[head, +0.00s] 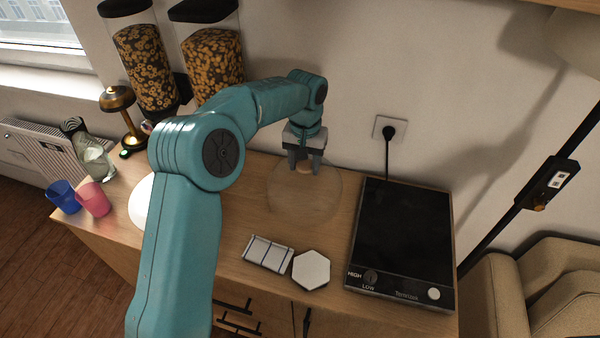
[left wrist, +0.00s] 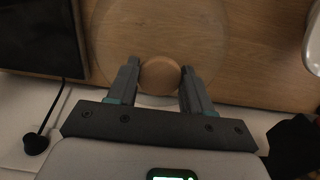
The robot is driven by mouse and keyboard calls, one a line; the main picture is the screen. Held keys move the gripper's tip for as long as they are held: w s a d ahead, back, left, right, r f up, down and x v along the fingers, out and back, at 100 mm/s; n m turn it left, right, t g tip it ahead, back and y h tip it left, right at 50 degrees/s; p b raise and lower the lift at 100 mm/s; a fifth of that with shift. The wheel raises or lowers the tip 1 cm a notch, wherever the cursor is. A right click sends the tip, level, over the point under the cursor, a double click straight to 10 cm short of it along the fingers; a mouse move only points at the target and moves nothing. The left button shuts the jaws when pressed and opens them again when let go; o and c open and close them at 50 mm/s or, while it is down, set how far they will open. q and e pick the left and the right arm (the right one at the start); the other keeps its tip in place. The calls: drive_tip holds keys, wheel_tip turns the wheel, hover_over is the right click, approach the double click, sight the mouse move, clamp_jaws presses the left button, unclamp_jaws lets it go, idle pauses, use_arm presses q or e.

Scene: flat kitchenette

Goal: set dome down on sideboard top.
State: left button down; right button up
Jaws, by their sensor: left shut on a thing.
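The dome (head: 284,197) is a clear, see-through cover with a round wooden knob (head: 304,167). In the head view it is at the back middle of the wooden sideboard top (head: 225,235), left of the hob. My left gripper (head: 304,170) points down from above and is shut on the knob. In the left wrist view the knob (left wrist: 160,76) sits between the two fingers (left wrist: 158,82), with the faint round outline of the dome around it. I cannot tell whether the dome's rim touches the sideboard top. My right gripper does not show.
A black hob (head: 402,235) stands to the right, its cable running to a wall socket (head: 389,128). A striped tile (head: 268,253) and a white hexagonal tile (head: 311,269) lie in front. Blue (head: 63,196) and pink cups (head: 94,199), a brass lamp (head: 119,100) and cereal dispensers (head: 146,68) stand left.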

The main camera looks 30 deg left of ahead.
use_arm(q)
drive_tip(key=shift+s+d+f, duration=0.1)
drive_tip(key=shift+s+f, duration=0.3)
drive_tip(key=shift+f, duration=0.2)
drive_tip(key=shift+s+d+f, duration=0.1)
drive_tip(key=shift+s+f, duration=0.25)
drive_tip(key=shift+f, duration=0.2)
drive_tip(key=shift+w+a+f, duration=0.1)
drive_tip(key=shift+w+f, duration=0.25)
drive_tip(key=shift+w, duration=0.2)
drive_tip(key=c, duration=0.5)
unclamp_jaws()
drive_tip(key=shift+o, duration=0.2)
drive_tip(key=shift+s+r, duration=0.25)
drive_tip(key=shift+s, duration=0.15)
drive_tip(key=shift+w, duration=0.25)
drive_tip(key=shift+w+r, duration=0.15)
drive_tip(key=shift+r, duration=0.05)
wheel_tip(320, 180, up, 11)
drive_tip(key=shift+r, duration=0.1)
drive_tip(key=shift+s, duration=0.3)
